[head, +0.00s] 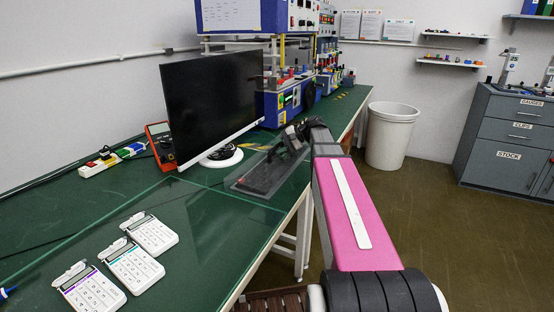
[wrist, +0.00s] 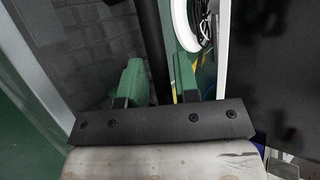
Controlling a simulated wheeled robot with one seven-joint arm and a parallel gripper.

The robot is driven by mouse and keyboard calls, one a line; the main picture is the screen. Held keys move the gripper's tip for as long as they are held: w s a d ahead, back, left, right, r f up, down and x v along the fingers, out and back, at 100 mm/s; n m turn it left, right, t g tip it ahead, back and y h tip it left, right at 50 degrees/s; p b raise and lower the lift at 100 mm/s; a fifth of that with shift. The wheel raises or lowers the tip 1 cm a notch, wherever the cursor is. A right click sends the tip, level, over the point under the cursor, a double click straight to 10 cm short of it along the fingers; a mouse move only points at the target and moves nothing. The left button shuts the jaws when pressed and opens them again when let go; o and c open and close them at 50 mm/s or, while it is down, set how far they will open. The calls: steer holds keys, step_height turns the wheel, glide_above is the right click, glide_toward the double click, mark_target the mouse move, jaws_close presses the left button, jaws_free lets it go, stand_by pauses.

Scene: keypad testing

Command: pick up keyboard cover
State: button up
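The keyboard cover (head: 248,180) is a see-through, smoky panel with a dark frame on the green bench, in front of the monitor in the head view. A dark keyboard (head: 268,175) shows through it. In the wrist view, key rows (wrist: 95,45) fill the upper left, and a black bar (wrist: 156,45), seemingly the cover's edge, runs between my fingers. My gripper (head: 292,140) is at the cover's far right end. In the wrist view, my gripper's (wrist: 157,82) two green-tinted fingers stand apart on either side of the bar. Narrow gaps appear beside it; contact is unclear.
The monitor (head: 213,105) stands close left of my gripper on a round white base (head: 222,156). White calculators (head: 131,265) lie at the bench's near left. Blue test equipment (head: 285,98) stands behind. A white bin (head: 391,136) is on the floor right of the bench.

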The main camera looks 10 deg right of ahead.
jaws_close()
